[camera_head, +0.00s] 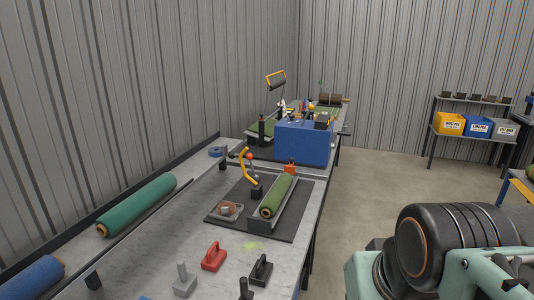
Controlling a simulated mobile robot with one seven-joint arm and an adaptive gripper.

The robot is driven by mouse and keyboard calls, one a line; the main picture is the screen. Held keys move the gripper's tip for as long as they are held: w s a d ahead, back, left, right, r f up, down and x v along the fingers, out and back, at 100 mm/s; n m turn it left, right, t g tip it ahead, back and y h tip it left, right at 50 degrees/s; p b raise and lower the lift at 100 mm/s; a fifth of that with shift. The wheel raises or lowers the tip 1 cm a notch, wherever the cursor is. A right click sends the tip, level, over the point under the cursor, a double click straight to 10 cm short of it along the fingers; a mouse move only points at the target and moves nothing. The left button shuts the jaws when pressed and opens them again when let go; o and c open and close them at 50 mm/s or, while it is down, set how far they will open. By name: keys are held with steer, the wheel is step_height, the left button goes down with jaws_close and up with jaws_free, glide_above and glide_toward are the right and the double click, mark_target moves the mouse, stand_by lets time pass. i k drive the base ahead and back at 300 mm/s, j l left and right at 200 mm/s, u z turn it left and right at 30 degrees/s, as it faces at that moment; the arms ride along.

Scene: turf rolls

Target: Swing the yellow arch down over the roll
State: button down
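The yellow arch (244,167) stands raised, its curve bulging left, beside a dark post on the black mat (290,229). A red ball shows at its upper part. The green roll (279,193) lies in a grey trough (290,202) just right of the arch, with its brown core end facing me. The arch is to the left of the roll and not over it. My gripper is not in view; only links of my arm show at the lower right, well right of the table.
A red-handled tool (213,257), a grey one (184,281) and a black one (261,270) lie in front. A blue box (303,144) stands behind. Floor is clear at right.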

mark_target(231, 155)
steer(key=i+l+z, duration=0.15)
steer(key=i+z, duration=0.15)
steer(key=i, duration=0.2)
steer(key=i+z, duration=0.25)
steer(key=i, duration=0.25)
